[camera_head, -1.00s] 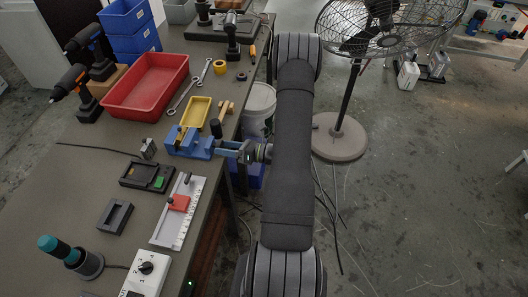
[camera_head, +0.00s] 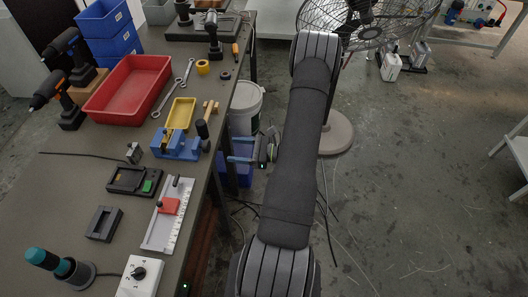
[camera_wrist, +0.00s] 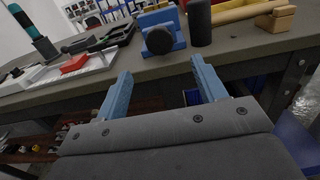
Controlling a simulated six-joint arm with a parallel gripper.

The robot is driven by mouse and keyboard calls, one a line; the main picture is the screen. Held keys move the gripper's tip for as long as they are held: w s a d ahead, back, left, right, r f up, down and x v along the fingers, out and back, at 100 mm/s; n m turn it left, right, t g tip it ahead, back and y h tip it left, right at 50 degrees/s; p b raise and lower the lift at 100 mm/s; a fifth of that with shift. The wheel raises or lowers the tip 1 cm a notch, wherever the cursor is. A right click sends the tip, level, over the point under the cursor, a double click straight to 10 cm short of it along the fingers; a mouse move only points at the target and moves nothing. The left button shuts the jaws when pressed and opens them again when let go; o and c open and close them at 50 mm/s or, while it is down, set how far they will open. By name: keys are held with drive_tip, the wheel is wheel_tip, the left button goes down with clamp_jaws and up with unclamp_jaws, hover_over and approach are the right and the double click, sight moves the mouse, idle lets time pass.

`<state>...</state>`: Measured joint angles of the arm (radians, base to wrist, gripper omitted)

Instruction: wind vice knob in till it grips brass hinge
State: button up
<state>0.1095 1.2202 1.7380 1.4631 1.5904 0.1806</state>
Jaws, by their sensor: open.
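The blue vice (camera_head: 178,146) sits at the bench's right edge in the head view. In the wrist view its blue body (camera_wrist: 157,18) shows behind its round black knob (camera_wrist: 159,41), which faces me. A small brass-coloured piece (camera_head: 168,135), likely the hinge, shows at the vice in the head view; I cannot tell if the jaws touch it. My gripper (camera_head: 231,149) is off the bench edge, right of the vice. In the wrist view my gripper (camera_wrist: 161,68) has its blue fingers spread wide and empty, with the knob ahead of the gap, apart from both fingers.
A black cylinder (camera_wrist: 199,23) stands just right of the knob. A yellow tray (camera_head: 181,113) and red bin (camera_head: 127,90) lie behind the vice. A ruled white plate with a red block (camera_head: 169,206) lies in front. A white bucket (camera_head: 246,105) stands beyond the bench edge.

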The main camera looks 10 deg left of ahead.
approach(209, 147)
drive_tip(key=a, duration=0.8)
drive_tip(key=shift+a+f, duration=0.15)
drive_tip(key=shift+a, duration=0.1)
drive_tip(key=shift+d+m, duration=0.1)
drive_tip(key=shift+m, duration=0.8)
drive_tip(key=m, duration=0.5)
drive_tip(key=shift+m, duration=0.4)
drive_tip(key=n, duration=0.3)
drive_tip(key=shift+n, duration=0.3)
drive_tip(key=n, duration=0.3)
drive_tip(key=shift+n, duration=0.3)
drive_tip(key=d, duration=1.7)
drive_tip(key=shift+d, duration=0.15)
